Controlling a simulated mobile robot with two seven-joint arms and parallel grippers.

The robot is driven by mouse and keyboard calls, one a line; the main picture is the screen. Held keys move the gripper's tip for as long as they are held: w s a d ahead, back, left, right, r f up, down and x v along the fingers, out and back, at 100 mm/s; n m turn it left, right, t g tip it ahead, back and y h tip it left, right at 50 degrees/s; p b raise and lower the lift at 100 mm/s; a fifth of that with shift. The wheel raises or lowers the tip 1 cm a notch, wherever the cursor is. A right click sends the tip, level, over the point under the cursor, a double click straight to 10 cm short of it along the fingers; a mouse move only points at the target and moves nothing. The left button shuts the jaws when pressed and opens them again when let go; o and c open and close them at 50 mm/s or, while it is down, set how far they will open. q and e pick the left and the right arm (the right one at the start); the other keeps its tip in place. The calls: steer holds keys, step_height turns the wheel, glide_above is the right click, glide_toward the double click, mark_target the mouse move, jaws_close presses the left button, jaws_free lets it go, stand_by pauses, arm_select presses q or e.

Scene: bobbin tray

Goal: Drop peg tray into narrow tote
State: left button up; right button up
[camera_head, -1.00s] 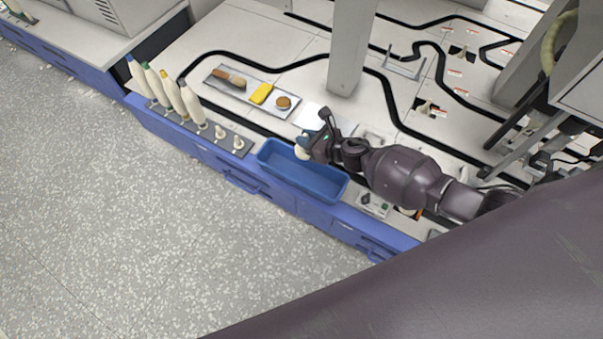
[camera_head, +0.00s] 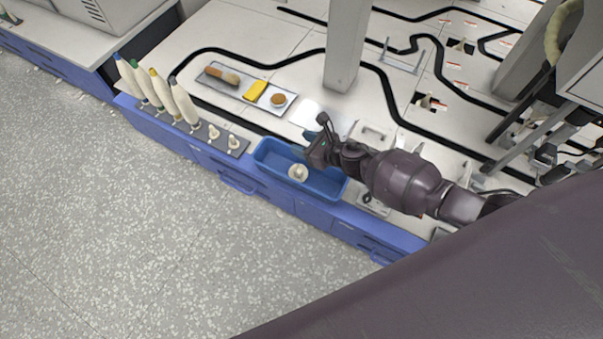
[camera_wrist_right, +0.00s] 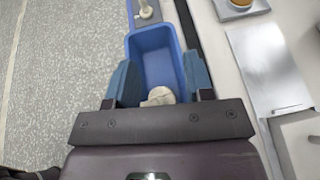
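The blue narrow tote (camera_head: 262,166) sits at the counter's front edge; it also shows in the wrist view (camera_wrist_right: 152,42). A small off-white round piece (camera_head: 298,172) is in or just above the tote; in the wrist view the piece (camera_wrist_right: 160,97) appears between the fingers' lines, low down. My right gripper (camera_head: 314,152) is over the tote's right half, its blue fingers (camera_wrist_right: 160,84) spread wide and apart from the piece. The grey peg tray (camera_head: 213,144) lies left of the tote, with cone-shaped bobbins (camera_head: 160,88) and bare white pegs. My left gripper is not in view.
A silver tray (camera_head: 221,86) with a brush, a yellow item and a round brown item lies behind the peg tray. A grey post (camera_head: 346,50) stands behind the tote. A shiny flat plate (camera_head: 316,115) lies between them. Open floor is in front.

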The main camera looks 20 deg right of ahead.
steer(key=p+v, duration=0.2)
steer(key=v, duration=0.8)
steer(key=shift+s+d+r, duration=0.2)
steer(key=shift+s, duration=0.1)
stand_by(0.4)
